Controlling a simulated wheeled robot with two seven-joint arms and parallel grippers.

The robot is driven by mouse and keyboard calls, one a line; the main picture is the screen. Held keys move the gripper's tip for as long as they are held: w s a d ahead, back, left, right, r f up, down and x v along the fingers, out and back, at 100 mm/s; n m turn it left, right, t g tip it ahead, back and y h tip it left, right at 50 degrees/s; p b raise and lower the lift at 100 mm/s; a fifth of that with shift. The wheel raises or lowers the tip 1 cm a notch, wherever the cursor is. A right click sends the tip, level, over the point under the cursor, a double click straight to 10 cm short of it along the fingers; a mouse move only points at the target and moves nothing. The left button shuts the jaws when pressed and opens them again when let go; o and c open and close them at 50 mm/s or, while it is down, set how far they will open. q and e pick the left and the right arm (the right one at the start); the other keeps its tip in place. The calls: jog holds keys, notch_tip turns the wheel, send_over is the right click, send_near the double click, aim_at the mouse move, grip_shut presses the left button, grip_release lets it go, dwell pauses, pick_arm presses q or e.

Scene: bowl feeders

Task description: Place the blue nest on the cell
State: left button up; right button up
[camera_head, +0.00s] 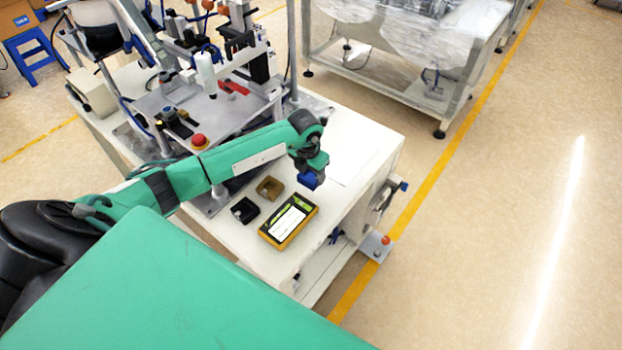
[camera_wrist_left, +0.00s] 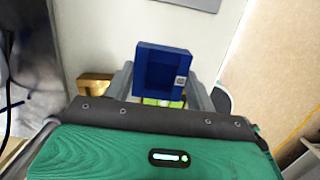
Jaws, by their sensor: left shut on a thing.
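The blue nest (camera_head: 308,180) is a small blue block held in my left gripper (camera_head: 310,172), above the white table. In the left wrist view the blue nest (camera_wrist_left: 163,73) is an open square box with a small pale label, between the two grey fingers of my left gripper (camera_wrist_left: 162,85). The gripper is shut on it. A black nest (camera_head: 245,210) and a brown nest (camera_head: 270,188) stand on the table, left of the held nest. Which thing is the cell cannot be told for certain. My right gripper is not in view.
A yellow and black device with a bright screen (camera_head: 289,221) lies near the table's front edge. A machine with a red button (camera_head: 200,141) stands at the back left. The white table (camera_head: 345,135) is clear at the back right, where a white sheet lies.

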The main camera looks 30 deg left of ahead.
aim_at(310, 178)
pick_arm(q)
jog(key=shift+f, duration=0.8)
notch_tip(310, 178, down, 3)
jog(key=shift+f+p, duration=0.1)
jog(key=shift+p, duration=0.4)
jog(key=shift+f, duration=0.25)
jog(key=shift+f, duration=0.2)
jog(key=o, duration=1.1)
jog(key=shift+r, duration=0.1)
